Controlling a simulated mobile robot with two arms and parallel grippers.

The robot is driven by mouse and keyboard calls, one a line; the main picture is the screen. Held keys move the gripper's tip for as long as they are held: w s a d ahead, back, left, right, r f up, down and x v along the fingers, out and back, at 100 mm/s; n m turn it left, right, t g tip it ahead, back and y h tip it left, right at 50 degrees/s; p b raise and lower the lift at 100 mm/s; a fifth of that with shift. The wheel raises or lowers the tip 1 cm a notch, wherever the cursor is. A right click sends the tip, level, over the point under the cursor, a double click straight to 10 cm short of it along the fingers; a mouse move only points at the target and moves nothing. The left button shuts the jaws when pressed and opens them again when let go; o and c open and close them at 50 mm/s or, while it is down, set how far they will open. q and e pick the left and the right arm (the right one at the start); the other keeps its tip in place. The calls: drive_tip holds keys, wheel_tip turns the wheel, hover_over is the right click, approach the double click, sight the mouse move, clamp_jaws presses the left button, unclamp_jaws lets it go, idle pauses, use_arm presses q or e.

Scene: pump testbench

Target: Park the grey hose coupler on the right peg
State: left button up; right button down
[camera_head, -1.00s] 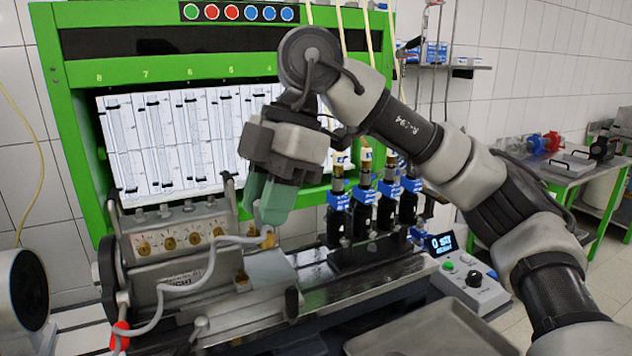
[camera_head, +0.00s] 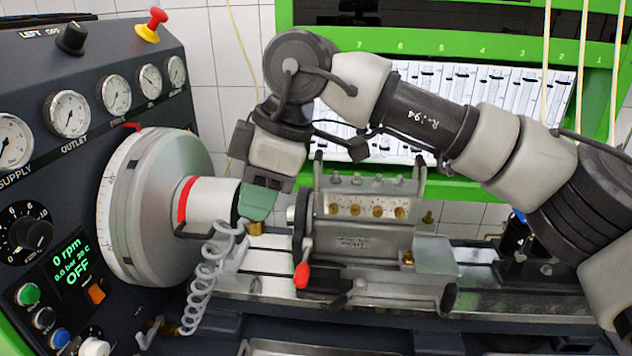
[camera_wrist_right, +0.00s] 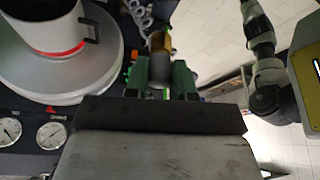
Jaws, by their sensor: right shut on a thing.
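My right gripper (camera_head: 257,205) has green fingers and points down, left of the metal pump body in the head view. It is shut on the grey hose coupler; its brass end (camera_head: 255,228) shows below the fingers. In the right wrist view the coupler (camera_wrist_right: 159,60) sits between the green fingers, grey nearer the camera and brass farther off. A grey coiled hose (camera_head: 200,290) hangs beside the gripper. A small bent metal peg (camera_head: 149,332) shows at the lower left; I cannot tell whether it is the right peg. My left gripper is not in view.
A large grey drum (camera_head: 160,205) with a red-banded white hub stands close left of the gripper. The pump body (camera_head: 365,230), with a red-tipped lever (camera_head: 302,275), stands close right. A gauge panel (camera_head: 70,180) fills the far left.

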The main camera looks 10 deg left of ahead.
use_arm(q)
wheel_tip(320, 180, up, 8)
drive_tip(key=p, duration=0.7)
use_arm(e)
drive_tip(key=a, duration=1.4)
drive_tip(key=shift+w+a, duration=0.3)
